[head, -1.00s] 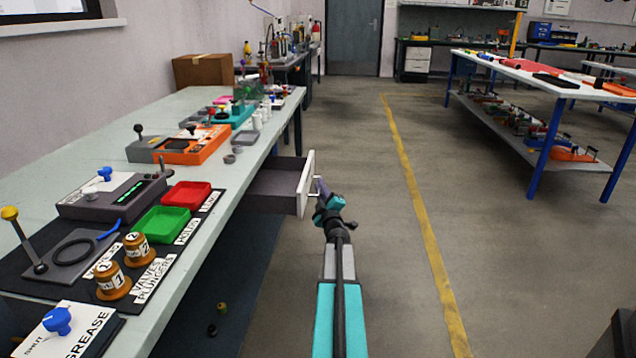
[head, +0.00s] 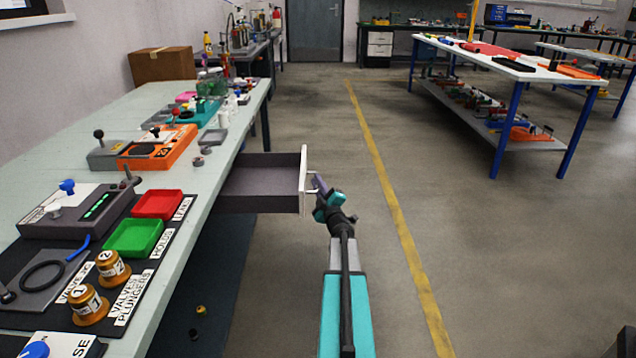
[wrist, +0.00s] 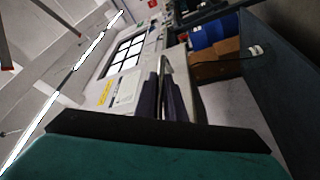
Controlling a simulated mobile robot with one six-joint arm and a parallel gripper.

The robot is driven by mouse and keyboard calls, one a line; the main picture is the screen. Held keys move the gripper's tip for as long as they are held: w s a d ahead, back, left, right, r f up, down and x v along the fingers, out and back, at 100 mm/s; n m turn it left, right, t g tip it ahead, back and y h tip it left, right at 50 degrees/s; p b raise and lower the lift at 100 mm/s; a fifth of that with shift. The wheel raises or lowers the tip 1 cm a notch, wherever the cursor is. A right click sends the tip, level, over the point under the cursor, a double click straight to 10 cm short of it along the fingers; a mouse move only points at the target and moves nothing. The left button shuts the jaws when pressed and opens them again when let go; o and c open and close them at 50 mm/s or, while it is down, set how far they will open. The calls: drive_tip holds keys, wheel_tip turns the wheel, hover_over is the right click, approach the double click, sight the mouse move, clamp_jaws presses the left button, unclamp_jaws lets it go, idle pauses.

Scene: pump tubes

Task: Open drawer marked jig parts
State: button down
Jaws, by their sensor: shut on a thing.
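The drawer (head: 262,175) is dark grey with a pale front and stands well out from under the bench's right edge. I look down into its interior, and it appears empty. In the wrist view, the two dark fingers of my gripper (wrist: 162,98) close around the handle bar.
The bench (head: 190,200) on the left carries a red tray (head: 158,203), a green tray (head: 133,238), orange-brown valves and several devices. A small yellow object lies on the floor under it. Clear floor with a yellow line (head: 390,200) lies to the right. A blue-legged table (head: 500,62) stands beyond.

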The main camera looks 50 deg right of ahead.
drive_tip(key=shift+r, duration=0.15)
drive_tip(key=c, duration=1.8)
unclamp_jaws()
drive_tip(key=shift+w+a, duration=0.1)
drive_tip(key=shift+c, duration=0.2)
drive_tip(key=shift+a, duration=0.1)
drive_tip(key=p+v, duration=0.2)
drive_tip(key=v, duration=1.1)
drive_tip(key=shift+s+f, duration=0.25)
drive_tip(key=shift+s, duration=0.05)
drive_tip(key=shift+a, duration=0.15)
